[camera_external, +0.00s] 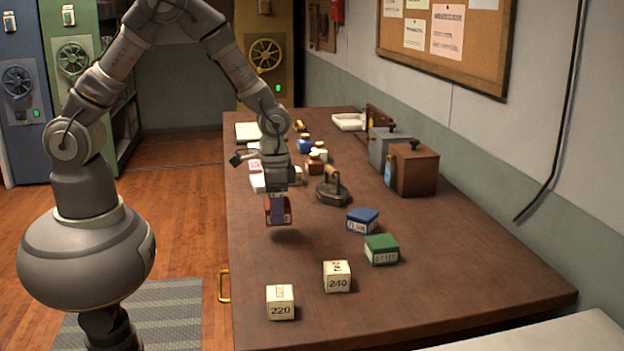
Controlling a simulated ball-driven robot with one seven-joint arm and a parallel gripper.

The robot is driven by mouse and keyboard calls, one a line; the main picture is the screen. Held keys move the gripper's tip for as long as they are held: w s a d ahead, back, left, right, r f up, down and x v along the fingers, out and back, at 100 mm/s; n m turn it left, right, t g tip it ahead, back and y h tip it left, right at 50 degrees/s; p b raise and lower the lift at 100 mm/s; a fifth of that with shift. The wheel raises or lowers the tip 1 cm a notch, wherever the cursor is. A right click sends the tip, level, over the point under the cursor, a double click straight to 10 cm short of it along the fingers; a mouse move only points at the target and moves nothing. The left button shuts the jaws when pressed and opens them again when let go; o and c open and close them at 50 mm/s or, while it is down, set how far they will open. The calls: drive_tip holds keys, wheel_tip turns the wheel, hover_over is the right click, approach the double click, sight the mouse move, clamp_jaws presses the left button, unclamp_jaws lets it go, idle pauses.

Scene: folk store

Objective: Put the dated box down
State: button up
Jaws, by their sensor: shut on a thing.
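My gripper (277,198) points down over the left part of the wooden table (450,265) and is shut on a small dark red box (284,218). The box has a pale label on its lower front. A shadow lies on the table below it, so it looks to be held a little above the top. The fingers hide part of the box, and any date on it is too small to read.
Cream boxes marked 220 (280,303) and 240 (337,277) stand in front. A green box (382,250) and blue box (362,221) stand to the right. A flat iron (333,190) and brown wooden box (414,170) are behind.

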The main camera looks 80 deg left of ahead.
drive_tip(key=s, duration=0.5)
drive_tip(key=s+r+p, duration=0.1)
drive_tip(key=s, duration=0.2)
drive_tip(key=shift+a, duration=0.25)
drive_tip(key=shift+w+a+f+b, duration=0.1)
drive_tip(key=shift+f+b, duration=0.25)
drive_tip(key=shift+f, duration=0.05)
drive_tip(key=w+b, duration=0.1)
drive_tip(key=w+a+f+b, duration=0.1)
drive_tip(key=w, duration=0.1)
drive_tip(key=w+a+f+b, duration=0.1)
drive_tip(key=w, duration=0.1)
drive_tip(key=shift+w+f, duration=0.15)
drive_tip(key=shift+f, duration=0.1)
drive_tip(key=shift+w+r, duration=0.1)
drive_tip(key=shift+s+d+r, duration=0.15)
drive_tip(key=shift+s+r, duration=0.1)
drive_tip(key=shift+r, duration=0.05)
drive_tip(key=s+r+p, duration=0.1)
drive_tip(key=s, duration=0.1)
drive_tip(key=s+d+p, duration=0.1)
drive_tip(key=s, duration=0.1)
drive_tip(key=s+r+p, duration=0.1)
drive_tip(key=p, duration=0.1)
drive_tip(key=shift+s+d+r, duration=0.35)
drive_tip(key=shift+s+d, duration=0.05)
drive_tip(key=shift+s, duration=0.4)
drive_tip(key=shift+f, duration=0.15)
